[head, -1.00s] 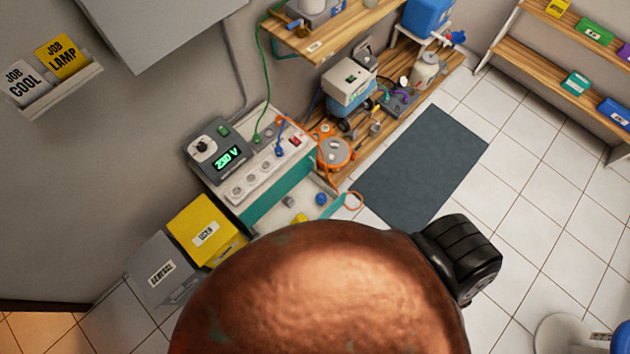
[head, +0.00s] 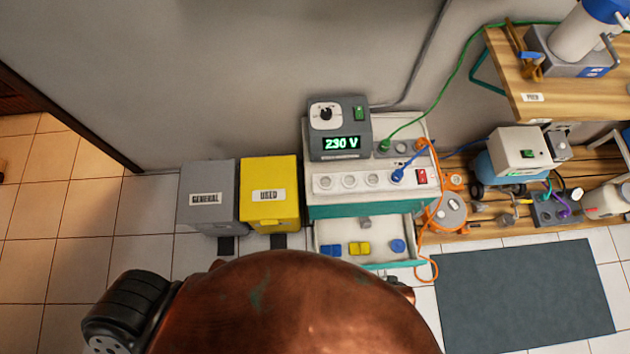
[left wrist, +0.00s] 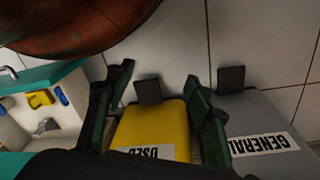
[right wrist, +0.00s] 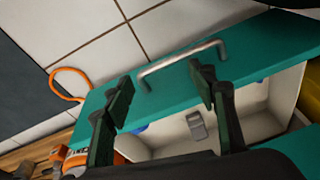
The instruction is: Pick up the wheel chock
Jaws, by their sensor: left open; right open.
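I cannot pick out a wheel chock for certain in any view. A small grey block (head: 364,222) lies at the back of the open drawer (head: 375,264) in the head view; it also shows in the right wrist view (right wrist: 197,125). My left gripper (left wrist: 160,82) is open and empty, with the yellow USED bin (left wrist: 155,122) behind its fingers in the left wrist view. My right gripper (right wrist: 160,78) is open and empty, with the teal drawer front and its metal handle (right wrist: 185,62) behind its fingers. Neither gripper shows in the head view.
A grey GENERAL bin (head: 207,198) stands left of the yellow one. An orange cable (head: 428,262) hangs right of the drawer. A dark mat (head: 525,300) lies right.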

